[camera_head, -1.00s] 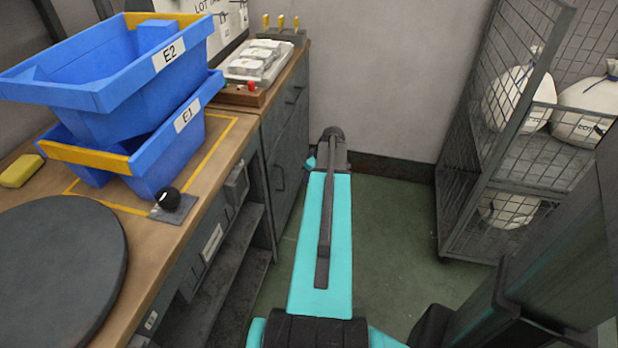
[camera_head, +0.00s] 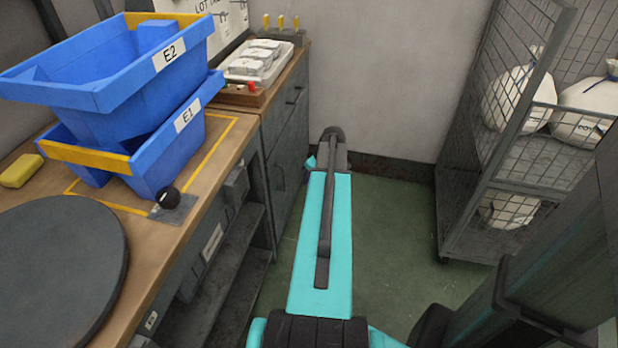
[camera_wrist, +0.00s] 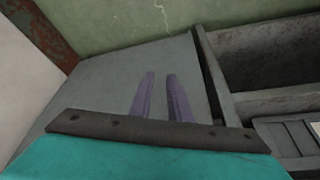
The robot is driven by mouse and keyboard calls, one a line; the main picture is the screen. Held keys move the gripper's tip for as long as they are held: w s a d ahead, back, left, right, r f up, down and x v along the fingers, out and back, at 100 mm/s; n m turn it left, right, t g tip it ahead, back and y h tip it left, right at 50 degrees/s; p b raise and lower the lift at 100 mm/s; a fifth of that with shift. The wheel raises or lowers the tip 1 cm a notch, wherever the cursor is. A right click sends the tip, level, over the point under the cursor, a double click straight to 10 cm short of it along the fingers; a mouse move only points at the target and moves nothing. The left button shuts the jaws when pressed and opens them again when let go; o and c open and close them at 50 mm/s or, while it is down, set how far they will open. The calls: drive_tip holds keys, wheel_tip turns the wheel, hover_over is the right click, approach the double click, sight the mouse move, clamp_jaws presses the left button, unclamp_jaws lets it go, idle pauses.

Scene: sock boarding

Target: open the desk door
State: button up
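The desk door (camera_head: 288,160) is a grey panel under a drawer at the far end of the desk. It looks shut in the head view. Its dark bar handle (camera_head: 280,178) stands upright near the door's left edge. In the wrist view the grey door panel (camera_wrist: 95,85) fills the middle, beside the open shelf. My gripper (camera_wrist: 160,76) shows two purple fingers a small gap apart, pointing across the panel. I see nothing between them. The handle is not visible in the wrist view, and I cannot tell if the fingers touch the door.
The desk top (camera_head: 215,150) holds stacked blue bins (camera_head: 110,85), a black round plate (camera_head: 60,265) and a tray of white packs (camera_head: 258,62). Open shelves (camera_head: 225,270) lie below. A wire cage (camera_head: 470,170) with white sacks stands right. Green floor (camera_head: 390,220) between is clear.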

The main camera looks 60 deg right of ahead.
drive_tip(key=p+v, duration=0.1)
drive_tip(key=v, duration=1.2)
drive_tip(key=shift+r+p, duration=0.3)
drive_tip(key=shift+s, duration=0.1)
